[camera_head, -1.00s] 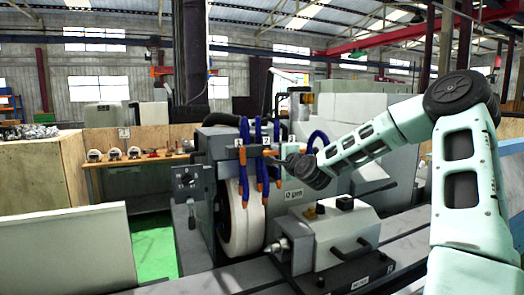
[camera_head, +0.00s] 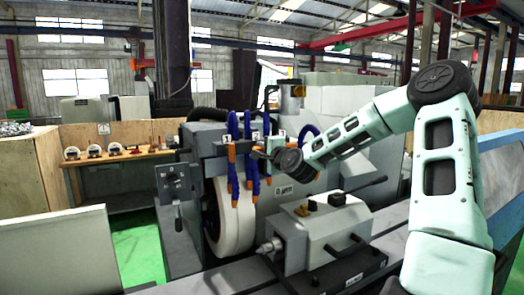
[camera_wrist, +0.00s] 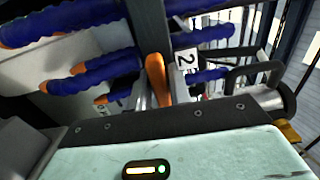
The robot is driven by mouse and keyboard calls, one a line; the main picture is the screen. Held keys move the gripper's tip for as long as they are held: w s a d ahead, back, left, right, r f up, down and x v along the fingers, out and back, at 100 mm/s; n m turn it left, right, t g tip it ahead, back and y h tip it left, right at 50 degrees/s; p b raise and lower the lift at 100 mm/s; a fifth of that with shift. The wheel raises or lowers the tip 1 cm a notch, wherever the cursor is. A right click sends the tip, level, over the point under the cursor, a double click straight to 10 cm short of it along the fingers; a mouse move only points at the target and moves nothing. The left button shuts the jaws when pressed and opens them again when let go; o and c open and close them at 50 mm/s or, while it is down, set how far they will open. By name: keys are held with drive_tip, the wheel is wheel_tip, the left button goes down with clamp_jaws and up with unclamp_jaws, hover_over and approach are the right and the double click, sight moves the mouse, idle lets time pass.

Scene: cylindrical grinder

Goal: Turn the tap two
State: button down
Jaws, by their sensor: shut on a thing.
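The orange handle of tap two (camera_wrist: 155,78) stands in the middle of the wrist view, beside a white label reading 2 (camera_wrist: 187,59). My gripper (camera_wrist: 153,98) is shut on this handle, whose lower end sits between the narrow metal fingers. In the head view my gripper (camera_head: 260,153) reaches in from the right to the coolant hoses, just below the label 2 (camera_head: 256,136). The tap handle itself is too small to make out there.
Blue hoses with orange tips (camera_head: 233,160) hang in front of the white grinding wheel (camera_head: 232,218); several also cross the left of the wrist view (camera_wrist: 92,72). A grey workhead (camera_head: 318,228) stands below my arm. A control box (camera_head: 174,182) stands left of the wheel.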

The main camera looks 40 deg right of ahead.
drive_tip(key=shift+n, duration=0.4)
drive_tip(key=n+b, duration=0.2)
drive_tip(key=n, duration=0.1)
drive_tip(key=shift+f+n+b, duration=0.15)
drive_tip(key=shift+n+b, duration=0.15)
drive_tip(key=shift+b, duration=0.1)
drive_tip(key=n+b, duration=0.3)
drive_tip(key=n, duration=0.1)
drive_tip(key=shift+a+n+b, duration=0.1)
drive_tip(key=shift+n+b, duration=0.2)
drive_tip(key=n+b, duration=0.5)
drive_tip(key=shift+f, duration=0.1)
drive_tip(key=n+b, duration=0.3)
drive_tip(key=n, duration=0.1)
drive_tip(key=shift+b, duration=0.3)
drive_tip(key=shift+r, duration=0.2)
drive_tip(key=c, duration=1.4)
unclamp_jaws()
